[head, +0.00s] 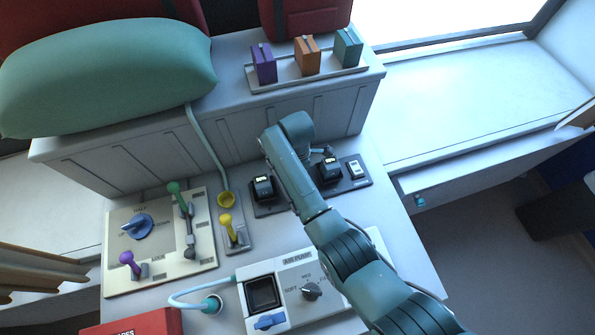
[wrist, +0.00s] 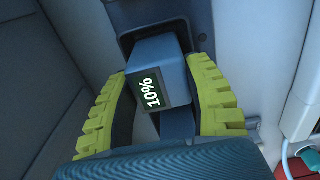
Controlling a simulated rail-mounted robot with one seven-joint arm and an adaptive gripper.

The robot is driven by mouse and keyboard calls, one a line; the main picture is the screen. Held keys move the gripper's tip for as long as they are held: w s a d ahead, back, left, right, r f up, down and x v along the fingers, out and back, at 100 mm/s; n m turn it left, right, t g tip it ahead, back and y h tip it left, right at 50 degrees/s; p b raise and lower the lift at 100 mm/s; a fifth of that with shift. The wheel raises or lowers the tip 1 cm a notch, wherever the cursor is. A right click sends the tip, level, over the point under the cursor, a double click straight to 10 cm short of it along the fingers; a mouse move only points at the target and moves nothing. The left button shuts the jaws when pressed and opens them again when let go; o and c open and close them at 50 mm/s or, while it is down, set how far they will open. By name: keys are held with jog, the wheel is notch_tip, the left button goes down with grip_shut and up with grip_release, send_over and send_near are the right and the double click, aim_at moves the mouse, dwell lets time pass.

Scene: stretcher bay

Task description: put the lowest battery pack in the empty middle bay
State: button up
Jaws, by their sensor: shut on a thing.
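In the wrist view my gripper (wrist: 159,68) has its yellow-green fingers on either side of a blue-grey battery pack (wrist: 172,52). It is shut on this pack, whose dark display reads 10%. The pack is at a dark bay or frame (wrist: 197,22); I cannot tell how far in it sits. In the head view a dark pack (head: 263,188) stands at the left of the dock and another (head: 330,170) to the right. Their readings are too small to tell. My arm hides the dock's middle and most of my gripper in this view.
A small unit with a pale face (head: 356,169) is at the dock's right end. An air pump panel (head: 290,290), a lever panel (head: 160,240) and a yellow lever (head: 229,225) stand in front. A shelf behind holds three coloured boxes (head: 307,58). A green pillow (head: 110,75) lies at left.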

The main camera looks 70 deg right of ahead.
jog(key=shift+f, duration=0.3)
jog(key=o, duration=1.2)
notch_tip(320, 180, up, 13)
jog(key=shift+f, duration=0.2)
